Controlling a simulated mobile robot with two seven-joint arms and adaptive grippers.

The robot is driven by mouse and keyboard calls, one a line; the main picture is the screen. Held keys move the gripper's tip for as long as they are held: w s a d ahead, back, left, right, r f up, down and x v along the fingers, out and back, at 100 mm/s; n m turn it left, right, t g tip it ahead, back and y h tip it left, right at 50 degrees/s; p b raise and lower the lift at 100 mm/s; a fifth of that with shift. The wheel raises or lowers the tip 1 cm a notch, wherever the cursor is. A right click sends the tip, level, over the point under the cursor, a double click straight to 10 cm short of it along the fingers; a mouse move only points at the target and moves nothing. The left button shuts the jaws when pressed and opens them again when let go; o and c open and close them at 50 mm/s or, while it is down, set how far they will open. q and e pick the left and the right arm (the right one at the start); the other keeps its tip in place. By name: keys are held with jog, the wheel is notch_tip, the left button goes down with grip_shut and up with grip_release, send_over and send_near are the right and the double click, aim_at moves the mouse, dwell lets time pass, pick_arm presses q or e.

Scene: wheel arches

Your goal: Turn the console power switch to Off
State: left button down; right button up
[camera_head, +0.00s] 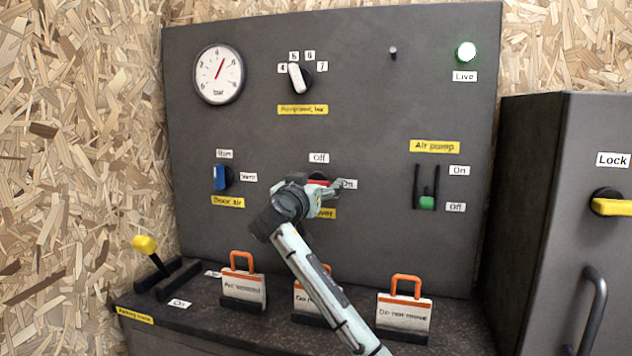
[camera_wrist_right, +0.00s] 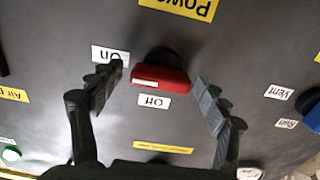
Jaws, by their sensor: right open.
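The console power switch is a red bar knob (camera_head: 318,182), mostly hidden behind my right gripper in the head view. In the right wrist view, which is upside down, the red knob (camera_wrist_right: 165,79) lies sideways, its white mark toward the On label (camera_wrist_right: 110,55). The Off label (camera_head: 319,158) is above the knob in the head view. My right gripper (camera_head: 322,193) is open, in front of the knob. In the wrist view its fingers (camera_wrist_right: 158,86) stand on either side of the knob, with gaps. My left gripper is not in view.
The Door air knob (camera_head: 220,178) is to the left and the Air pump slider (camera_head: 427,202) to the right. The Live lamp (camera_head: 466,52) glows green. Tags with orange handles stand on the ledge below, one (camera_head: 404,309) right of my arm. A yellow-knobbed lever (camera_head: 145,245) is far left.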

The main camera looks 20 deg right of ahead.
jog(key=shift+w+d, duration=0.1)
jog(key=shift+w, duration=0.05)
jog(key=shift+c, duration=0.4)
jog(key=c, duration=1.1)
